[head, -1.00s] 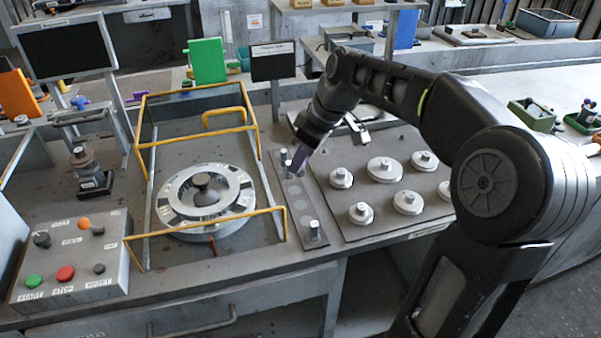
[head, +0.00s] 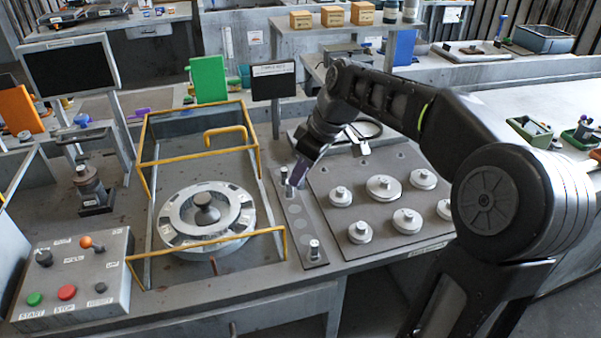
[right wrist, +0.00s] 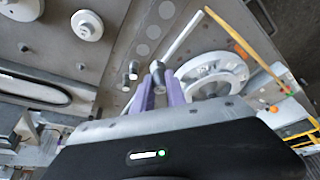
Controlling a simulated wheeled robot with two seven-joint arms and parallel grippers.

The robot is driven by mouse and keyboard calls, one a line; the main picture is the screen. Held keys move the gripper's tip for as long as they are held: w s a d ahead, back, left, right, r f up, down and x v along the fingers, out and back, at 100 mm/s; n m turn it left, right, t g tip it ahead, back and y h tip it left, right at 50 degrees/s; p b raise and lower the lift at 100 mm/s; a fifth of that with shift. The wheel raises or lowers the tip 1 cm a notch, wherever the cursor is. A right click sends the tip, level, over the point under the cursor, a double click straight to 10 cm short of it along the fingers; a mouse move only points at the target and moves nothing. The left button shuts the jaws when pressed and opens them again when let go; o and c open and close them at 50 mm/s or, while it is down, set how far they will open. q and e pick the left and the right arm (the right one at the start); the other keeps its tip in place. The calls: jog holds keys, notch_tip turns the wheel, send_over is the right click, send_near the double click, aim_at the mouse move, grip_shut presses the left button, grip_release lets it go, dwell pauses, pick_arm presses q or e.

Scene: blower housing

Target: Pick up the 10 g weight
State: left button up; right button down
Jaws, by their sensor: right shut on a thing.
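My right gripper (head: 297,180) comes down over the far end of a narrow weight strip (head: 306,222). Its purple fingers, also in the right wrist view (right wrist: 158,85), are shut on a small grey cylindrical weight (right wrist: 157,70). Any gram marking is too small to read. In the head view, the held weight (head: 290,190) shows at the fingertips, and I cannot tell how far it is off the strip. Another small weight (head: 284,174) stands behind it, and one more (head: 314,249) stands at the strip's near end. Round empty spots lie between. My left gripper is not in view.
A plate with several larger knobbed weights (head: 384,187) lies right of the strip. To the left, a yellow-framed enclosure (head: 257,153) surrounds a metal ring (head: 181,217) with a central knob. A control box (head: 75,275) stands front left.

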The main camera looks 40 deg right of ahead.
jog(key=shift+r+p, duration=0.95)
jog(key=shift+r, duration=0.6)
